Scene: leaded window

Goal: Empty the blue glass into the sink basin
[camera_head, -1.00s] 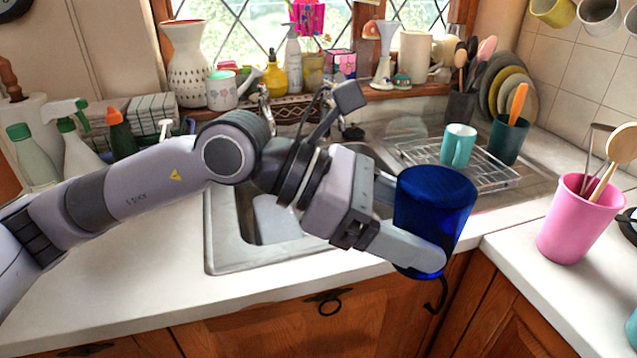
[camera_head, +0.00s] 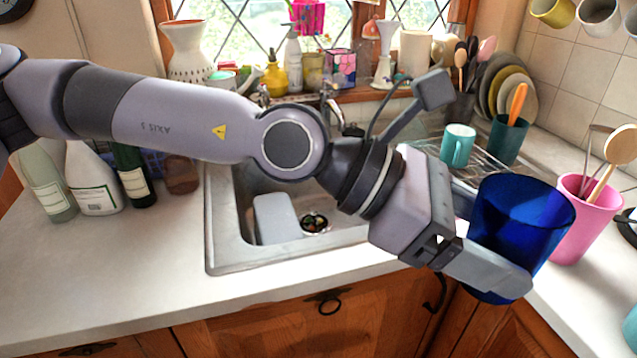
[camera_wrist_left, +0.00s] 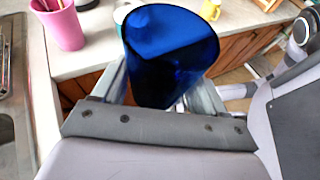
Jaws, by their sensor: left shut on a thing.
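The blue glass (camera_head: 518,222) is held by my left gripper (camera_head: 498,262) at the right of the head view. The gripper is shut on it, one finger along its near side. The glass is nearly upright with a slight tilt, its mouth up, in front of the counter's edge. The glass also fills the middle of the left wrist view (camera_wrist_left: 168,50), between the fingers. I cannot make out its contents clearly. The sink basin (camera_head: 240,250) lies to the left of the glass, partly behind my left arm. Its drain shows. My right gripper is not in view.
A pink cup (camera_head: 580,230) with utensils stands just behind and right of the glass. A teal mug (camera_head: 457,146) stands on the drying rack (camera_head: 485,165). Several bottles (camera_head: 95,185) stand on the left counter. The front left counter (camera_head: 120,290) is clear.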

